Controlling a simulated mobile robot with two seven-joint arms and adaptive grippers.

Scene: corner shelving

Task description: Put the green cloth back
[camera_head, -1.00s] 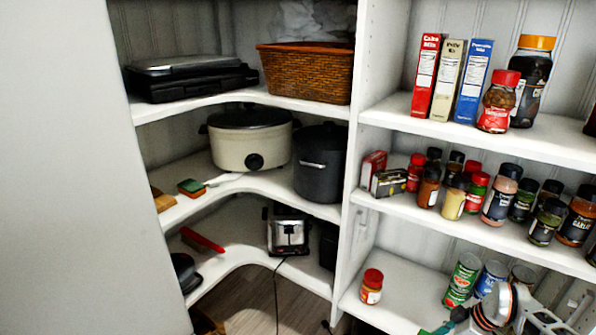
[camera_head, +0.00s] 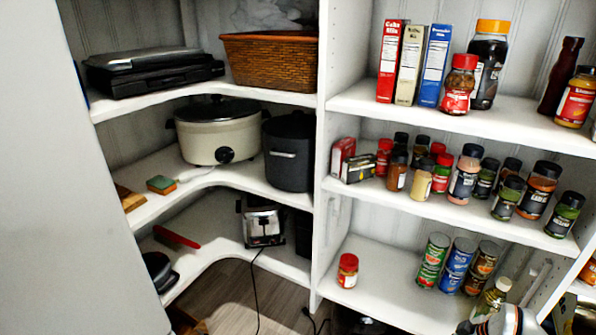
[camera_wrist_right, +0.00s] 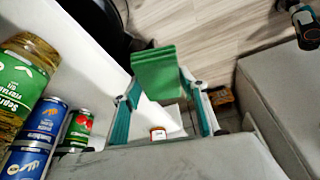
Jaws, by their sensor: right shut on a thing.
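The green cloth (camera_wrist_right: 156,72) shows in the right wrist view, hanging between the two teal fingers of my right gripper (camera_wrist_right: 161,92). The gripper is shut on it, and the cloth is above the light wood floor. In the head view only part of my right arm shows at the bottom right; the cloth is not visible there.
Corner shelves (camera_head: 225,262) at left hold a slow cooker (camera_head: 222,140), black pot (camera_head: 289,165), toaster (camera_head: 262,220), sponge (camera_head: 161,184) and red brush (camera_head: 178,238). Right shelves hold jars and cans (camera_head: 457,265). A red-lidded jar (camera_head: 347,270) has free shelf around it.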

